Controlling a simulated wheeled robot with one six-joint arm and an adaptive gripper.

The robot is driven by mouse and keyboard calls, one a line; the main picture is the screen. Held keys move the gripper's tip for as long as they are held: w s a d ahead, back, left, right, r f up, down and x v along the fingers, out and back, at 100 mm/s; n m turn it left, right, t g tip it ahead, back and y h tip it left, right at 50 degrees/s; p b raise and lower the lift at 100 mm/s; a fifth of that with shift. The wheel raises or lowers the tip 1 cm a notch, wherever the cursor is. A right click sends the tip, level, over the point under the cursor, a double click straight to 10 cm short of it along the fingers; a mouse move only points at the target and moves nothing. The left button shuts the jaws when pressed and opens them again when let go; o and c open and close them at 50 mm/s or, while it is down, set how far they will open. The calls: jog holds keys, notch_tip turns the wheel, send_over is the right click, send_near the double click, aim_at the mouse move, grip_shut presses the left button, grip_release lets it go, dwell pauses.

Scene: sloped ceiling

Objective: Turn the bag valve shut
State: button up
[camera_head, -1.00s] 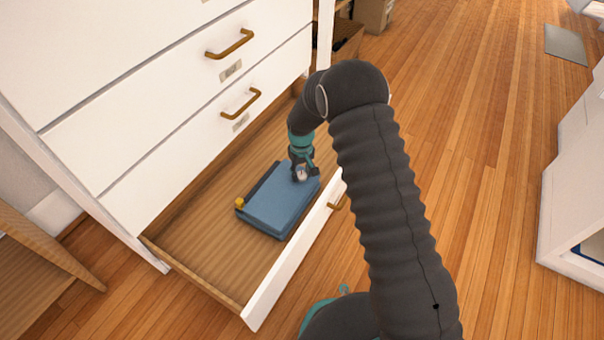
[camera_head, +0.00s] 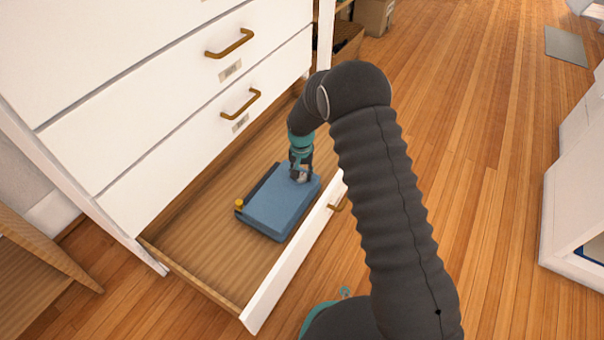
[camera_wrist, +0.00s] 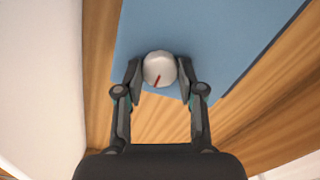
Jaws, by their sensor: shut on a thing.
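A blue bag (camera_head: 279,205) lies flat in the open bottom drawer. Its valve is a round white knob with a red line (camera_wrist: 159,69), near one edge of the bag. My gripper (camera_head: 299,178) points down over the bag's far right end. In the wrist view, my gripper (camera_wrist: 159,74) has one finger on each side of the valve and is shut on it. The red line runs slightly aslant, from upper right to lower left. In the head view the fingers hide most of the valve. The bag also shows in the wrist view (camera_wrist: 215,40).
The open drawer (camera_head: 190,240) has bare wooden floor to the left of the bag. Its white front panel (camera_head: 290,265) stands close on the bag's right. A yellow knob (camera_head: 239,202) sits at the bag's left corner. White closed drawers (camera_head: 180,120) rise behind.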

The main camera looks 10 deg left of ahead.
aim_at(302, 176)
dwell(0.4)
jog(key=o, duration=1.1)
jog(key=shift+o, duration=0.2)
notch_tip(302, 176, up, 12)
